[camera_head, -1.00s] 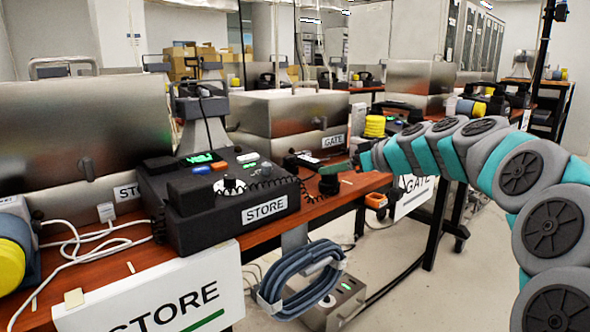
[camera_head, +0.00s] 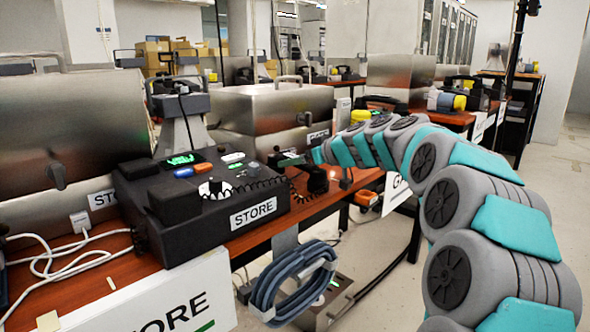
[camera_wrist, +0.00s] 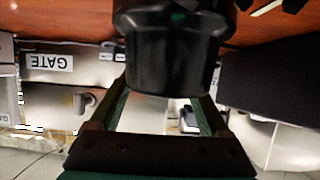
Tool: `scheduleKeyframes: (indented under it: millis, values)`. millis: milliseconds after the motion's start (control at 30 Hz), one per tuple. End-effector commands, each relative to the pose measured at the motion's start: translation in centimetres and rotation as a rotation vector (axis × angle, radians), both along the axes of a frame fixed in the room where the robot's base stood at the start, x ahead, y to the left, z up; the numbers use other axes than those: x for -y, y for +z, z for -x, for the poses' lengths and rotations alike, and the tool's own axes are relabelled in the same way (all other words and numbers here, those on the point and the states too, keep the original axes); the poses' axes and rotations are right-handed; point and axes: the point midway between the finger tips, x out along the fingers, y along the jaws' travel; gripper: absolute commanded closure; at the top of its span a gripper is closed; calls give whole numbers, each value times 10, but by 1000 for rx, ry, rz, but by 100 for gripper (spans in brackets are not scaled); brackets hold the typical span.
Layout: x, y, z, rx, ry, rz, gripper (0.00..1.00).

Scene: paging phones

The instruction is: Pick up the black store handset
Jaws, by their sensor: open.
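The black store handset (camera_head: 317,179) is on the wooden bench, right of the black STORE phone box (camera_head: 205,205), with a coiled cord running between them. My gripper (camera_head: 292,160) is over the handset, its dark green fingers partly covering it. In the wrist view, a large rounded black end of the handset (camera_wrist: 168,55) fills the upper middle, in front of and between the open fingers (camera_wrist: 165,95). I cannot tell whether the fingers touch it. The rest of the handset is hidden.
A steel case (camera_head: 275,110) stands behind the handset. A STORE sign (camera_head: 165,305) hangs at the bench front. A blue cable coil (camera_head: 292,283) is below the bench edge. A GATE label (camera_wrist: 48,63) shows in the wrist view. Open floor lies to the right.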

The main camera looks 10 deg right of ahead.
Motion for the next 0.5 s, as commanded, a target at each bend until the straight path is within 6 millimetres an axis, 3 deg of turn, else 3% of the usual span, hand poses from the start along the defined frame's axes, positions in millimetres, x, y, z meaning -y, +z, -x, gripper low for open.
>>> scheduleKeyframes:
  millis: [300, 500]
  values:
    - [-4, -3, -5, 1, 1, -1, 20]
    - [-4, -2, -5, 1, 1, -1, 41]
